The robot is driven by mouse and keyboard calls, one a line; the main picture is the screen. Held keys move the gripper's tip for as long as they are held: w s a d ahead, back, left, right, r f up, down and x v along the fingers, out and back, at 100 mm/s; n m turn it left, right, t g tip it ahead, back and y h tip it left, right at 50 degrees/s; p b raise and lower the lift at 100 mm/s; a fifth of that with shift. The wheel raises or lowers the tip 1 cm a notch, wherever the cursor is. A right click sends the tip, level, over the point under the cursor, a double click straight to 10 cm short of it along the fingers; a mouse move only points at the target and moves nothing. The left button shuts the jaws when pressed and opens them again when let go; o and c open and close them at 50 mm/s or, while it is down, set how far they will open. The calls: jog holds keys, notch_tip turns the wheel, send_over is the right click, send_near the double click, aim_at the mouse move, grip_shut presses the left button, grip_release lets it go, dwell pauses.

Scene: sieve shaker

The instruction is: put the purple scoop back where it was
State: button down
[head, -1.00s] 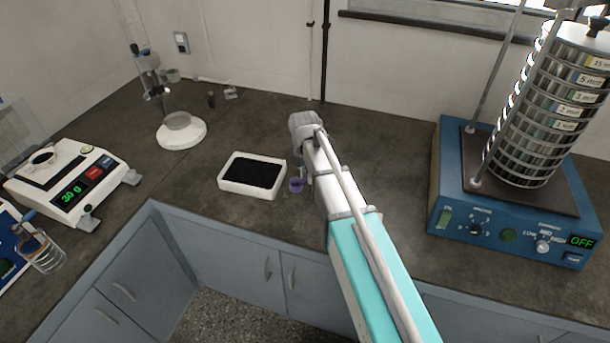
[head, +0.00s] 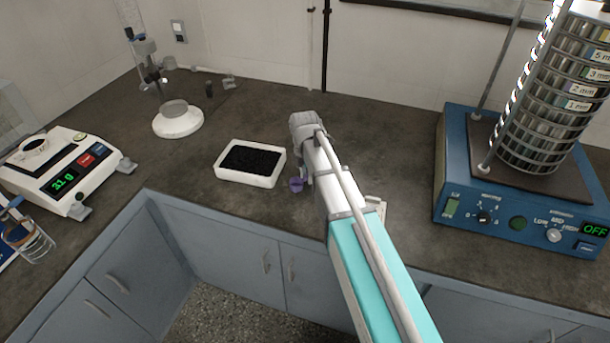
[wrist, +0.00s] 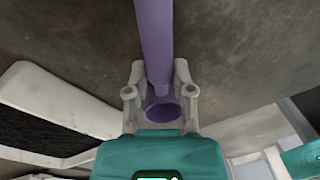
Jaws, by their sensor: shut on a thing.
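The purple scoop is held in my gripper; in the wrist view its long handle (wrist: 154,40) runs up and away from between the two fingers. Its round bowl (wrist: 162,112) lies just behind the fingertips, close to the palm. My gripper (wrist: 159,88) is shut on the scoop. In the head view only a small purple part of the scoop (head: 296,184) shows left of my arm, right of the white tray (head: 226,177) with dark grains. My arm mostly hides the gripper there.
A white round-based stand (head: 178,126) is behind. The blue sieve shaker (head: 455,160), reading OFF, is at right. A pale object (head: 376,208) is partly hidden by my arm.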

jog(key=shift+c, duration=2)
grip_release()
